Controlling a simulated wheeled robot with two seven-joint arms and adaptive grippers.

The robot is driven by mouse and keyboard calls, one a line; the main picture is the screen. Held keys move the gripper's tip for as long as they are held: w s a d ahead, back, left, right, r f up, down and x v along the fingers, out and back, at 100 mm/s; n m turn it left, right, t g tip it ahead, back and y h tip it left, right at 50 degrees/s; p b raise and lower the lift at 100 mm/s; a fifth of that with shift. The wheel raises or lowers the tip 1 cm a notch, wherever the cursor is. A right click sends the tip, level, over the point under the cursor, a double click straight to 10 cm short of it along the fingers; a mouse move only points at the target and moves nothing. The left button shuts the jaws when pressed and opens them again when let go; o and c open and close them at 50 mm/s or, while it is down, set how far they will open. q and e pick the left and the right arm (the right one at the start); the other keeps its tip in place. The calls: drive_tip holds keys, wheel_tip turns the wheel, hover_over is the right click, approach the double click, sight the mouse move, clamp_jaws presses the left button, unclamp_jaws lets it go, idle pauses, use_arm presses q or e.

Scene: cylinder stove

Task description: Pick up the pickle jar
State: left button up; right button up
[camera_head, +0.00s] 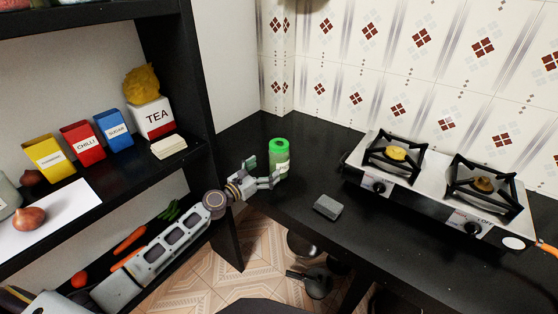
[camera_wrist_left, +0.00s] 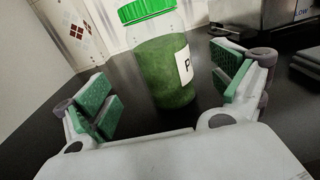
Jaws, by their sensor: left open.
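The pickle jar (camera_head: 279,158) has a green lid and green contents, and it stands upright on the black counter near the wall corner. In the left wrist view the jar (camera_wrist_left: 167,72) stands between the fingers, a little beyond them, with a white label starting with "P" on its right side. My left gripper (camera_head: 264,172) is open in front of the jar, with one finger on each side; its green-padded fingers also show in the left wrist view (camera_wrist_left: 165,95). Clear gaps show between the pads and the jar. My right gripper is not in view.
A dark grey block (camera_head: 328,207) lies on the counter (camera_head: 300,193) right of the jar. A two-burner stove (camera_head: 420,185) stands further right. A black shelf (camera_head: 165,172) with tea, sugar and chilli boxes and an onion stands at left, close to my left arm.

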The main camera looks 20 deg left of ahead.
sight(272, 164)
use_arm(q)
drive_tip(key=shift+w+d, duration=0.25)
drive_tip(key=shift+w, duration=0.3)
drive_tip(key=shift+w+d, duration=0.3)
drive_tip(key=shift+w, duration=0.3)
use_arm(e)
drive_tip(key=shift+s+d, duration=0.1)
use_arm(q)
drive_tip(key=shift+x, duration=1.85)
drive_tip(key=shift+w+d, duration=0.45)
drive_tip(key=shift+w, duration=0.2)
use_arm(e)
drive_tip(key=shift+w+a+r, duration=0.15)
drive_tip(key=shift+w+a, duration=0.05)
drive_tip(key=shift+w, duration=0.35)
use_arm(q)
drive_tip(key=shift+c, duration=0.3)
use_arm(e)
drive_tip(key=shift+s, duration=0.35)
